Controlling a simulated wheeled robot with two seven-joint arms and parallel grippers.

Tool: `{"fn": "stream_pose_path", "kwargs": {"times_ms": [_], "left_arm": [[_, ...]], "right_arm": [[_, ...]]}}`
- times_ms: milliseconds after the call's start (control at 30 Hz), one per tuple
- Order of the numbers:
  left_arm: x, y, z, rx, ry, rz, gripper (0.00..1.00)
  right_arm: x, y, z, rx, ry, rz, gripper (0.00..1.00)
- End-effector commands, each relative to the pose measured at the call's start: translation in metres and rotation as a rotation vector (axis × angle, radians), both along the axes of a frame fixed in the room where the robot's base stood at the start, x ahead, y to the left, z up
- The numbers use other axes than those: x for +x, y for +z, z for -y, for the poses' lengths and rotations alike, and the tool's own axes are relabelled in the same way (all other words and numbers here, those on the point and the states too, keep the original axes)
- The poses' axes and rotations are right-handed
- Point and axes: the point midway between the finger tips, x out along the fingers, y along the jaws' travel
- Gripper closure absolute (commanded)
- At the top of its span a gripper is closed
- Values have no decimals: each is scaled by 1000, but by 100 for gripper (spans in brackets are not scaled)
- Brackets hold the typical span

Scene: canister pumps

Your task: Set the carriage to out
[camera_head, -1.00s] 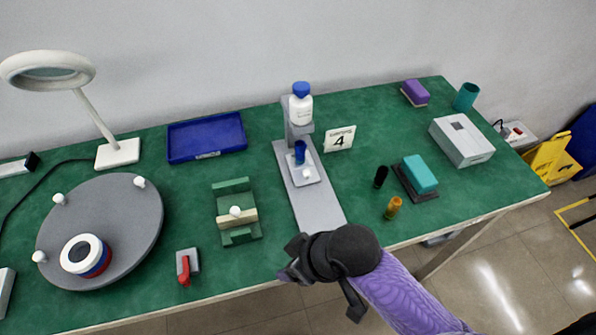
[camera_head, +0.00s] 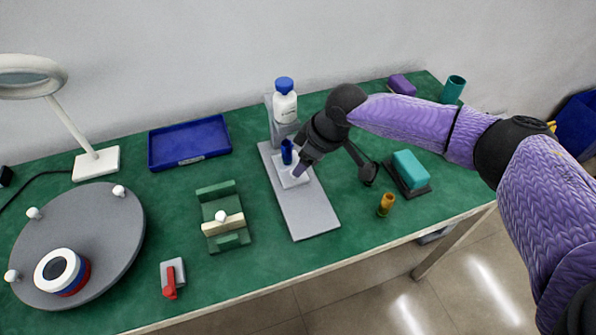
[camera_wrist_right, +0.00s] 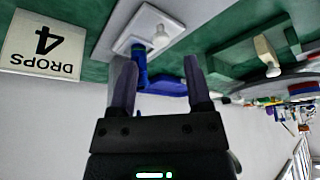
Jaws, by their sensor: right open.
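The carriage (camera_head: 282,179) is a pale plate on the long grey base of the pump stand (camera_head: 310,214). A blue vial (camera_head: 286,152) stands on it. In the right wrist view the carriage (camera_wrist_right: 124,44) carries a white knob (camera_wrist_right: 160,38) and the blue vial (camera_wrist_right: 139,72). My right gripper (camera_head: 301,166) is at the carriage's right side, open and empty in the right wrist view (camera_wrist_right: 160,62). Its fingertips point toward the knob, which lies just beyond them. Contact cannot be told. In the head view the gripper hides the knob. My left gripper is not in view.
A white bottle with a blue cap (camera_head: 285,102) sits above on the stand. A "DROPS 4" card (camera_wrist_right: 42,45) is close by. Right are an amber vial (camera_head: 386,204) and a teal block (camera_head: 411,168). Left are a green fixture (camera_head: 230,241) and a blue tray (camera_head: 189,143).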

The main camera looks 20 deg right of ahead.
Motion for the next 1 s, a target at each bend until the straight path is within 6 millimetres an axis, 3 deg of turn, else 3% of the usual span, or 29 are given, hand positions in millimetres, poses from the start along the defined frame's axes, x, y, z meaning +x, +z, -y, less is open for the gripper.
{"fn": "stream_pose_path", "kwargs": {"times_ms": [33, 167, 467, 567, 800, 1000], "left_arm": [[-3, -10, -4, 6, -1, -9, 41], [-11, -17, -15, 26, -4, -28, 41], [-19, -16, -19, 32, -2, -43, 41], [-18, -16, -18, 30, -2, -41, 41], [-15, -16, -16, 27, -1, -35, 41], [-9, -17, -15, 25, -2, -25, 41]], "right_arm": [[2, -15, -3, -1, 2, -3, 36], [8, -32, -9, -1, 1, -2, 36], [10, -34, -11, 0, 1, 2, 36], [10, -34, -11, 0, 1, 2, 51], [10, -34, -11, 0, 1, 2, 100], [10, -34, -11, -1, 1, 1, 100]]}}
